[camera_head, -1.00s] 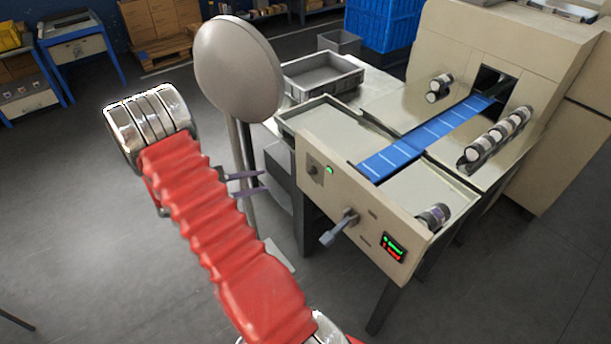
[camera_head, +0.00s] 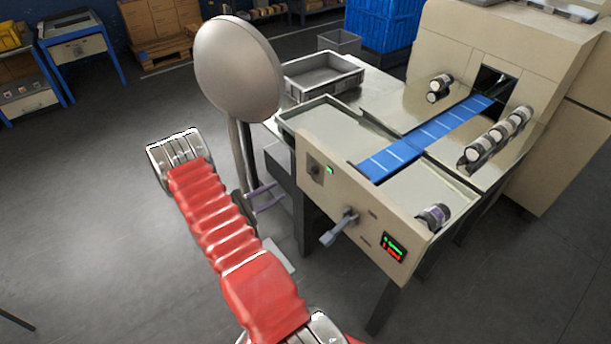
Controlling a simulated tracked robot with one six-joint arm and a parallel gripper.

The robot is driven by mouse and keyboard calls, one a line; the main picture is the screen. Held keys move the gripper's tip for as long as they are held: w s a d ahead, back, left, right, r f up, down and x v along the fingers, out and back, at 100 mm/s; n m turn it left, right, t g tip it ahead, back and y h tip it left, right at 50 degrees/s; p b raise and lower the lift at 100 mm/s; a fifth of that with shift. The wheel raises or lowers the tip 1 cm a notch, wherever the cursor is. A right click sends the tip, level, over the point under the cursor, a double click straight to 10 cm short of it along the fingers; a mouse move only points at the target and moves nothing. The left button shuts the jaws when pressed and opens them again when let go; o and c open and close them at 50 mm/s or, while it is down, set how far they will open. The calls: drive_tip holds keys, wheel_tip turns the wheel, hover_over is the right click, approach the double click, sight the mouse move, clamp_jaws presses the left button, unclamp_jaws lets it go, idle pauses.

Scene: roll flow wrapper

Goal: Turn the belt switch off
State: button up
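No label shows which control is the belt switch. A grey lever handle (camera_head: 340,228) juts from the middle of the panel. The blue belt (camera_head: 420,142) runs behind the panel into the machine. My gripper (camera_head: 266,196) is left of and below the switch, apart from the panel. Its two thin fingers are spread with nothing between them.
A grey disc on a post (camera_head: 238,68) stands close behind my arm. A grey crate (camera_head: 322,77) is on the table behind. Dark machine legs stand below the panel. Open floor lies to the left.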

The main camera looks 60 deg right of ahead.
sight(310, 173)
drive_tip(key=x, duration=1.3)
drive_tip(key=shift+s+d, duration=0.15)
drive_tip(key=shift+d, duration=0.2)
drive_tip(key=shift+c, duration=0.4)
clamp_jaws()
